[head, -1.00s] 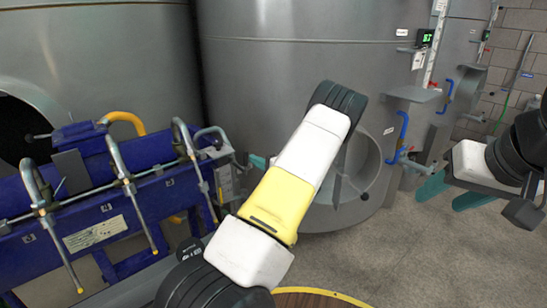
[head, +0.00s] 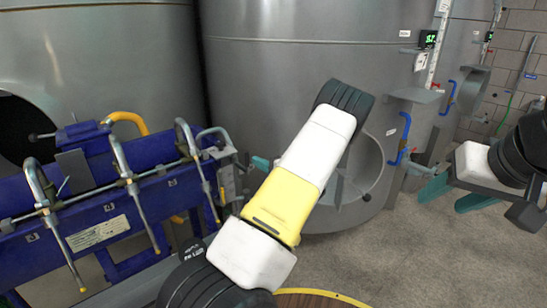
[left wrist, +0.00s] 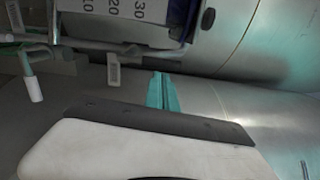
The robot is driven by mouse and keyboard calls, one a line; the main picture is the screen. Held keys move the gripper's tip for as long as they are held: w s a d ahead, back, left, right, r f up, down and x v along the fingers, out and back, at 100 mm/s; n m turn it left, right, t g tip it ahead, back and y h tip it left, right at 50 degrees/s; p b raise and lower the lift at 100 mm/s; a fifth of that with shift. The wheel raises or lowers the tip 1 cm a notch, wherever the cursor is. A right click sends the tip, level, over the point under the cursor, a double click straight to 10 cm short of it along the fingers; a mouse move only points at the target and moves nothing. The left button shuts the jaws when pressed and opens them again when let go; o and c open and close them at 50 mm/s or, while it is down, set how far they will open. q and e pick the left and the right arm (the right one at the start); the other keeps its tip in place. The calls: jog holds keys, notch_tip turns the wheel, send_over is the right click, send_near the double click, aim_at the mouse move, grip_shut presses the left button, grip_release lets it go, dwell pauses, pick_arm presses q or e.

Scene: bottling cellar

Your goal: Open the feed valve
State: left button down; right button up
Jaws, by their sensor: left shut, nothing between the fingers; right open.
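A blue bottle filler (head: 150,200) with several curved grey spouts stands at the left in the head view. A grey fitting (head: 230,175) sits at its right end. I cannot tell for certain which part is the feed valve. My left gripper (head: 260,163) shows only its teal fingertips, just right of that fitting; my own arm hides the rest. In the left wrist view its fingers (left wrist: 162,92) are shut and empty, below a numbered scale (left wrist: 125,8) and a hanging tag (left wrist: 113,72). My right gripper (head: 455,192) is open and empty at the right.
Large steel tanks (head: 300,70) stand behind the filler. One carries a blue handle (head: 405,125) at its right side. A yellow curved pipe (head: 128,120) rises behind the filler. A round yellow-rimmed top (head: 320,294) is at the bottom edge. The floor (head: 430,260) at right is clear.

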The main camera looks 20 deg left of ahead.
pick_arm(q)
jog(key=v, duration=0.6)
jog(key=shift+d, duration=0.25)
jog(key=shift+f, duration=0.1)
jog(key=s+a+r+n+g+h, duration=0.1)
jog(key=s+r+n+g+h, duration=0.25)
jog(key=s, duration=0.55)
jog(key=s+a+r+n+g+h, duration=0.1)
jog(key=s+r+n+g+h, duration=0.2)
jog(key=s+r+g, duration=0.35)
jog(key=s+d+r+t+h, duration=0.7)
jog(key=s+d+r+h, duration=0.4)
jog(key=s+d, duration=0.5)
jog(key=shift+r+t, duration=0.4)
jog(key=shift+r, duration=0.35)
